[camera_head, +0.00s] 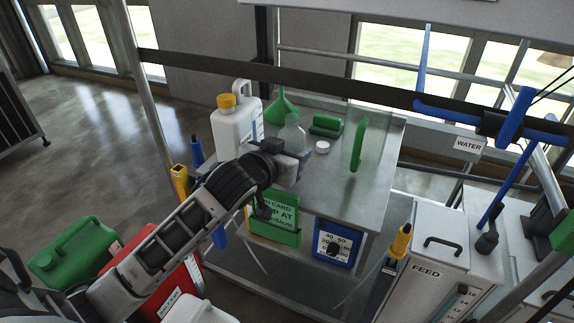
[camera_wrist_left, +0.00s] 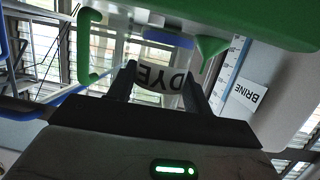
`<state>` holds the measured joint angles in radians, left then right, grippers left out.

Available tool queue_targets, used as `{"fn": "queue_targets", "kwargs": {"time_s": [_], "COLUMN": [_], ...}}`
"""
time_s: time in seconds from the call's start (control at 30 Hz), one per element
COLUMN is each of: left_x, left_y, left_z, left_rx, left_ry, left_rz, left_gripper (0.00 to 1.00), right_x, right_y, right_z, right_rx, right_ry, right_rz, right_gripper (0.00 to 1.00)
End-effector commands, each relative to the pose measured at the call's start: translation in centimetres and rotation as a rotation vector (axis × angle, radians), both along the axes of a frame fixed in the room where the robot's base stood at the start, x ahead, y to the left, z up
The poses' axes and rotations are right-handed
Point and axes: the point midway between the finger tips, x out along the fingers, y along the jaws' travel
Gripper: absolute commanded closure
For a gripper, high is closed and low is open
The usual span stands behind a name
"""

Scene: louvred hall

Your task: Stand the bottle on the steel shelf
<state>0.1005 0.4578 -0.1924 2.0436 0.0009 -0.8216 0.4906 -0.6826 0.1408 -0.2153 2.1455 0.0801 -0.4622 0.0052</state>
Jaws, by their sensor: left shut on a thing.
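The bottle (camera_head: 292,136) is clear and pale, and stands out just beyond my left gripper (camera_head: 296,160) in the head view. The left gripper is shut on it, over the steel tabletop (camera_head: 330,180). In the left wrist view the bottle's white label (camera_wrist_left: 160,78), reading DYE upside down, sits between the two dark fingers (camera_wrist_left: 160,88). The fingers and wrist hide the bottle's lower part in the head view, so I cannot tell whether its base touches the steel. My right gripper is not in view.
A dark rail (camera_head: 300,75) crosses behind. The tabletop's front middle is bare.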

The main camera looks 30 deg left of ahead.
Motion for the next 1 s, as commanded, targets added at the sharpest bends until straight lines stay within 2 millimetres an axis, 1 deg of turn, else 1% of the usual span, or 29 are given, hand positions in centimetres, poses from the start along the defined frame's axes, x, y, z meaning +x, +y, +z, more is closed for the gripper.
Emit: {"fn": "queue_targets", "kwargs": {"time_s": [0.07,0.1,0.23,0.63,0.67,0.7,0.73,1.0], "left_x": [0.1,0.1,0.1,0.1,0.1,0.1,0.1,0.1], "left_y": [0.8,0.6,0.6,0.5,0.5,0.5,0.5,0.5], "left_z": [-1.2,-2.0,-3.5,-4.0,-4.0,-4.0,-4.0,-3.9], "left_rx": [0.003,0.000,0.000,0.000,0.000,0.000,0.000,0.001], "left_ry": [0.005,0.006,0.004,0.002,0.002,0.002,0.002,0.002], "left_rz": [0.002,0.001,0.001,0.001,0.001,0.001,0.001,0.001], "left_gripper": [1.00,1.00,1.00,1.00,0.44,0.33,0.27,0.27], "right_x": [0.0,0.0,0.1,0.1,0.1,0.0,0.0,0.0], "right_y": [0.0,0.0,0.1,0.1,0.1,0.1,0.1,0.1], "right_z": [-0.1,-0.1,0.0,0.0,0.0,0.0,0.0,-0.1], "right_rx": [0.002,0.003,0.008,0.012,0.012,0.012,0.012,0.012], "right_ry": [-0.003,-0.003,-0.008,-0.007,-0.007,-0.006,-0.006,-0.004], "right_rz": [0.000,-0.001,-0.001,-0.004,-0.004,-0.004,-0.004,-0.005], "right_gripper": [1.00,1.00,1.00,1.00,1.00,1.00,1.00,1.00]}}
